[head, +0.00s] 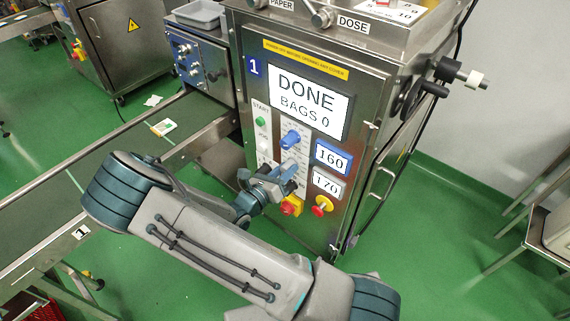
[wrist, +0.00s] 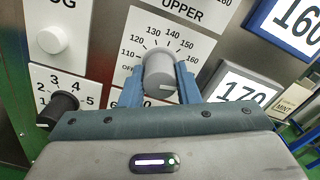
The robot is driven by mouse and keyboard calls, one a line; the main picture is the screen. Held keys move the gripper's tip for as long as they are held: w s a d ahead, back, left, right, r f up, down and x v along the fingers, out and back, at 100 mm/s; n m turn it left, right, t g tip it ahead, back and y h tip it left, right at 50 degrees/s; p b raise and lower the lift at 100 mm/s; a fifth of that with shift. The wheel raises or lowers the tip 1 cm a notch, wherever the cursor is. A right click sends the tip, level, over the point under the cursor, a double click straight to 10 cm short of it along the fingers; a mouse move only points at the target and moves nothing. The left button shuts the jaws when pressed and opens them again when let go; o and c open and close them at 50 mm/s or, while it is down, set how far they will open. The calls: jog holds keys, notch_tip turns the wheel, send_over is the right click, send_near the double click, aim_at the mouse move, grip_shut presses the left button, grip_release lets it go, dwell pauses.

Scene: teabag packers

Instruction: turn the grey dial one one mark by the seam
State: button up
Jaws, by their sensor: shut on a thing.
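The grey dial (wrist: 159,62) is a round knob on a white plate marked 110 to 160 and OFF, with the word UPPER above it. My gripper (wrist: 162,78) has its two blue fingers on either side of this dial and is shut on it. A short pale line shows on the lower part of the dial's face. In the head view my gripper (head: 273,180) is at the machine's control panel, below a blue dial (head: 291,139), and hides much of the grey dial. A grey-framed display (head: 327,185) reads 170.
A blue-framed display (head: 332,158) reads 160, and the main screen (head: 307,101) reads DONE, BAGS 0. A black dial (wrist: 62,104) and a white button (wrist: 53,38) are left of my gripper.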

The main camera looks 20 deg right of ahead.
jog(key=shift+r+n+p, duration=0.1)
jog(key=shift+n+p, duration=1.7)
jog(key=shift+p, duration=0.25)
jog(key=o, duration=1)
jog(key=shift+a, duration=0.15)
jog(key=v, duration=1.3)
jog(key=shift+s+a+p, duration=0.25)
jog(key=shift+s+p, duration=0.05)
jog(key=shift+p, duration=0.05)
